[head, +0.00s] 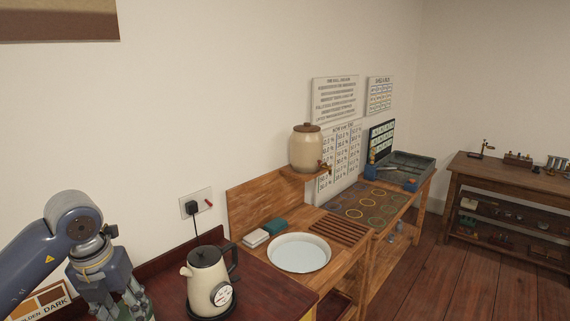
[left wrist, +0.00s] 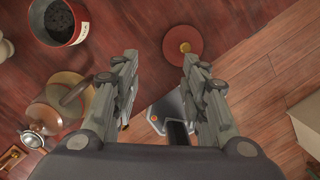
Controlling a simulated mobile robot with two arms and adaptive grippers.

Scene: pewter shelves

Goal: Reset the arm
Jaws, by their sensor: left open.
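My left gripper (head: 128,306) is at the lower left of the head view, low beside the cream kettle (head: 206,277); its fingertips are partly cut off by the frame's bottom edge. In the left wrist view, the left gripper (left wrist: 158,75) points down with its two fingers wide apart and nothing between them. Below it are a dark red tabletop and a reddish-brown disc with a brass knob (left wrist: 183,47) near the right finger. My right gripper is in neither view.
A red-rimmed tin of dark grounds (left wrist: 60,22) and a wooden-lidded piece (left wrist: 66,95) stand left of the gripper. The kettle stands close to its right in the head view. A white basin (head: 299,252) and a crock with a tap (head: 306,150) are farther right.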

